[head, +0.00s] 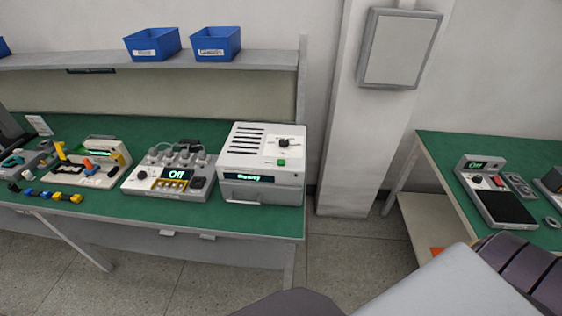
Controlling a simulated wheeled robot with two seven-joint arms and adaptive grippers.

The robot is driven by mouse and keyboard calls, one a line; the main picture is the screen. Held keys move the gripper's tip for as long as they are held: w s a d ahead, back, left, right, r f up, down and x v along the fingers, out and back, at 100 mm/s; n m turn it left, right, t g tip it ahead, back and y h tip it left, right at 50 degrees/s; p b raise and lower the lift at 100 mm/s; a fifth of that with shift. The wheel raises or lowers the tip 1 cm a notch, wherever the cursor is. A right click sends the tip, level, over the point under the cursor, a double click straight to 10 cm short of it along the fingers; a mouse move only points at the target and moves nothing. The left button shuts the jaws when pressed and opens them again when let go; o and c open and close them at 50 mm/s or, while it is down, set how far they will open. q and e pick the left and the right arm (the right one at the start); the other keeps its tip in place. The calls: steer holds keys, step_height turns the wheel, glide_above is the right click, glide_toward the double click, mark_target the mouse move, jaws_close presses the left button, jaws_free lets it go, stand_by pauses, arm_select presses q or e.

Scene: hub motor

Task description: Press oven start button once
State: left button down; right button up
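The oven (262,165) is a white box with dark vent slots on top. It stands at the right end of the green-topped bench in the head view. A green button (281,162) sits on its sloped upper panel, below a black knob (284,143). Its front display (248,177) is lit with a word that looks like "Empty". Neither gripper is visible. Only grey and dark parts of my own body show along the bottom edge and lower right, well apart from the oven.
Left of the oven stands a control unit (172,178) whose display reads "Off", then a fixture board (88,165) with coloured parts. A second bench (440,150) at the right holds another device (490,190). Open floor (345,250) lies between the benches.

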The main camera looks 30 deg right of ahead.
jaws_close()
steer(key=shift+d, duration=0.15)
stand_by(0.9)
